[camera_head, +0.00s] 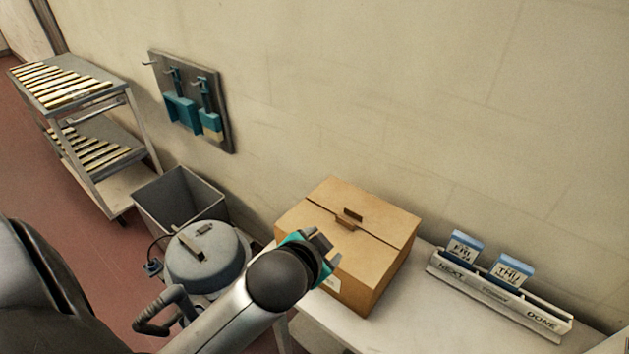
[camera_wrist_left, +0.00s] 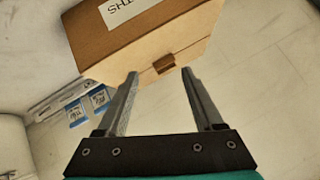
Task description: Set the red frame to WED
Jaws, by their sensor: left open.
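A pale card rack (camera_head: 546,322) stands on the table against the wall, its front marked NEXT at left and DONE at right. A middle label is too small to read. A blue-topped FRI card (camera_head: 464,247) stands at the left and a THU card (camera_head: 511,273) right of it. Both also show in the left wrist view, one card (camera_wrist_left: 73,112) beside the other (camera_wrist_left: 99,98). I make out no red frame and no WED card. My left gripper (camera_head: 325,240) is over the cardboard box's left side, open and empty, its fingers (camera_wrist_left: 160,75) pointing toward the box.
The closed cardboard box (camera_head: 375,225) stands on the pale table (camera_head: 420,325) left of the rack. A round grey drum (camera_head: 210,265) and a grey bin (camera_head: 180,200) stand left of the table. A slatted trolley (camera_head: 85,90) and a wall tool board (camera_head: 220,90) are farther back.

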